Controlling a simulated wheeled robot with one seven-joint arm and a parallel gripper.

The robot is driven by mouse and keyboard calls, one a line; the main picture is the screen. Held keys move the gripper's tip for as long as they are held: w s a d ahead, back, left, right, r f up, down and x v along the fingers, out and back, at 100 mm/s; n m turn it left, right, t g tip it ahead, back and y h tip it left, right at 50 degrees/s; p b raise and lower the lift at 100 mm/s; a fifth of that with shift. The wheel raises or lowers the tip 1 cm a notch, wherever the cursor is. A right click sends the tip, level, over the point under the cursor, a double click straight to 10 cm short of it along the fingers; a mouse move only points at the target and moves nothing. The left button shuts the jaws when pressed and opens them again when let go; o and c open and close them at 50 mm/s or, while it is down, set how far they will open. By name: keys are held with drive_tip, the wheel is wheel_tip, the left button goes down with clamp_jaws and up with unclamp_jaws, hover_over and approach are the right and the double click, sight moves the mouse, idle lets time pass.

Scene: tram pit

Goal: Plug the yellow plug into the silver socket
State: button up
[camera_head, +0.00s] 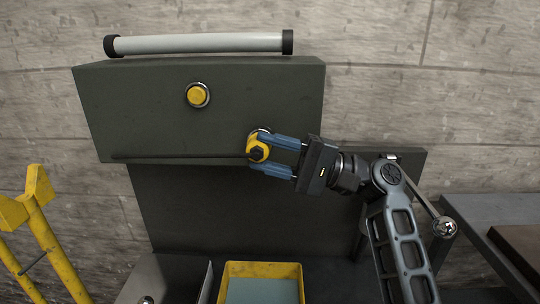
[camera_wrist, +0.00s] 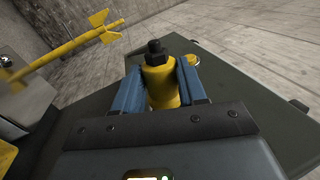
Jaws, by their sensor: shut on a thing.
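The yellow plug (camera_head: 256,146) with a black hexagonal end is between the blue fingers of my gripper (camera_head: 264,152), in front of the lower right part of the dark panel. In the wrist view the plug (camera_wrist: 160,84) stands between both fingers (camera_wrist: 158,88), its black end pointing away from the gripper. A pale rim of what looks like the silver socket (camera_head: 264,131) shows just behind the plug's upper edge. The plug hides the rest, so I cannot tell whether it is seated or only in front.
The dark panel (camera_head: 130,110) bears a yellow button (camera_head: 197,95) in a silver ring. A grey tube lamp (camera_head: 200,43) is above it. Below stands a yellow tray (camera_head: 262,268).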

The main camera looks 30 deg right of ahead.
drive_tip(key=shift+w+d, duration=0.3)
drive_tip(key=shift+w, duration=0.15)
drive_tip(key=o, duration=1.2)
drive_tip(key=shift+f, duration=0.1)
